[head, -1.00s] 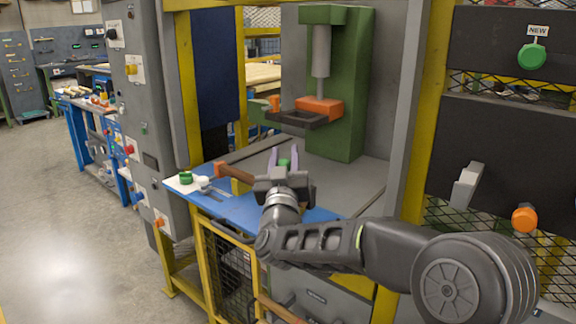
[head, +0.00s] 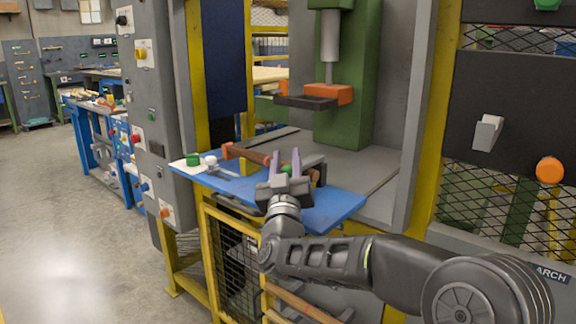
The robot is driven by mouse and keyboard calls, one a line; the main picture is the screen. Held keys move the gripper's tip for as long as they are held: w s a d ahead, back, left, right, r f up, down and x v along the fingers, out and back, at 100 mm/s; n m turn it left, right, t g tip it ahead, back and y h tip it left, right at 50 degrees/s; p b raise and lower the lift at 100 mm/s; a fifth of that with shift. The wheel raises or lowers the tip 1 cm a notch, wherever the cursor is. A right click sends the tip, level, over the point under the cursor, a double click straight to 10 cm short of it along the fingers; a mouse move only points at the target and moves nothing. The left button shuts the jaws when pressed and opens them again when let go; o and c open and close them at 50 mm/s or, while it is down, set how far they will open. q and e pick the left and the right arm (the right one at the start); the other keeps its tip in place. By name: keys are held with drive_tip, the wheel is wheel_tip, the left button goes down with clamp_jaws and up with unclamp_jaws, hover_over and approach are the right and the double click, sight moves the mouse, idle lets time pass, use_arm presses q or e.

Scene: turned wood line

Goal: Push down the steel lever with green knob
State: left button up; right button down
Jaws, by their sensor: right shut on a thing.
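The green knob (head: 286,169) of the lever shows between the two purple-tipped fingers of my right gripper (head: 285,165), in the head view. The gripper is shut on this knob, above the blue bench board (head: 335,205). The fingers and gripper body hide most of the knob and the steel lever below it, so I cannot make out the lever's angle. My left gripper is not in view.
A brown rod with an orange end (head: 227,151) lies behind my gripper. A green cap (head: 193,159) and a white knob (head: 210,160) are at the board's left. A green press (head: 350,90) stands behind. A yellow post (head: 440,130) rises at right.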

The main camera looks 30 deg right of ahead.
drive_tip(key=shift+w+a+f+n+y, duration=0.25)
drive_tip(key=shift+a+n+y, duration=0.05)
drive_tip(key=shift+a, duration=0.3)
drive_tip(key=c, duration=1.2)
unclamp_jaws()
drive_tip(key=shift+a, duration=0.1)
drive_tip(key=shift+o, duration=0.7)
drive_tip(key=shift+r, duration=0.1)
drive_tip(key=shift+s+d, duration=0.1)
drive_tip(key=shift+d, duration=0.2)
drive_tip(key=v, duration=0.8)
